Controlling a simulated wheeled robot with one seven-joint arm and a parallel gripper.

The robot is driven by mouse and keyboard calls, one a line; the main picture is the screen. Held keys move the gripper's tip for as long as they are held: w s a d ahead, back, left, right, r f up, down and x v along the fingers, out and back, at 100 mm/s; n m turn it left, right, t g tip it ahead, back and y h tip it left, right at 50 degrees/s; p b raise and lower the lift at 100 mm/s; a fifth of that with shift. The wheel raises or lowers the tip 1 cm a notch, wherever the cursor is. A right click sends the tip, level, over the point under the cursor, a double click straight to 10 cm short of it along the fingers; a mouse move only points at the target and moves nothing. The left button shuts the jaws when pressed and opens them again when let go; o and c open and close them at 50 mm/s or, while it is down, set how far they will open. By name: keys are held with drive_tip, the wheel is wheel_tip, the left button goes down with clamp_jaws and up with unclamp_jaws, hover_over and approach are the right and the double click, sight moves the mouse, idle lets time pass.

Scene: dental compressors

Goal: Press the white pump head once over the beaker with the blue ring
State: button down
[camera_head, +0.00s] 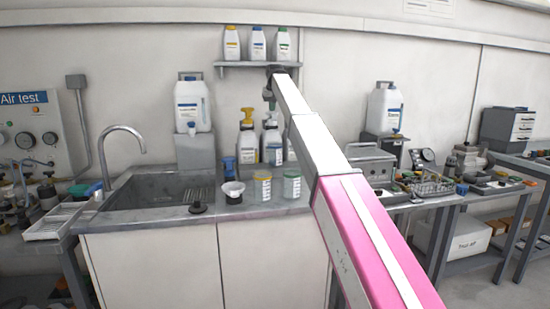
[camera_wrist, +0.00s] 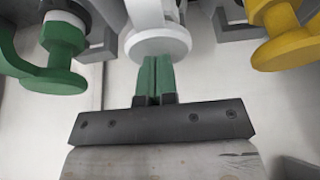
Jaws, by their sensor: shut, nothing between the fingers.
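In the wrist view the white pump head (camera_wrist: 157,40) is at the top centre. My gripper (camera_wrist: 156,62) has its green fingertips together, and they overlap the lower edge of that head; I cannot tell whether they touch. In the head view the white pump head (camera_head: 270,121) tops a white bottle behind the sink counter, with my gripper (camera_head: 268,98) above it. A yellow-ringed beaker (camera_head: 262,188) and a green-ringed beaker (camera_head: 291,186) stand in front of the bottles. I cannot make out a beaker with a blue ring.
A green pump head (camera_wrist: 62,45) is close on the left and a yellow one (camera_wrist: 283,38) on the right in the wrist view. A wall shelf (camera_head: 255,64) with three bottles is above. My arm hides part of the counter.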

drive_tip(key=shift+r, duration=1.85)
drive_tip(key=shift+r, duration=0.1)
drive_tip(key=shift+r, duration=2.95)
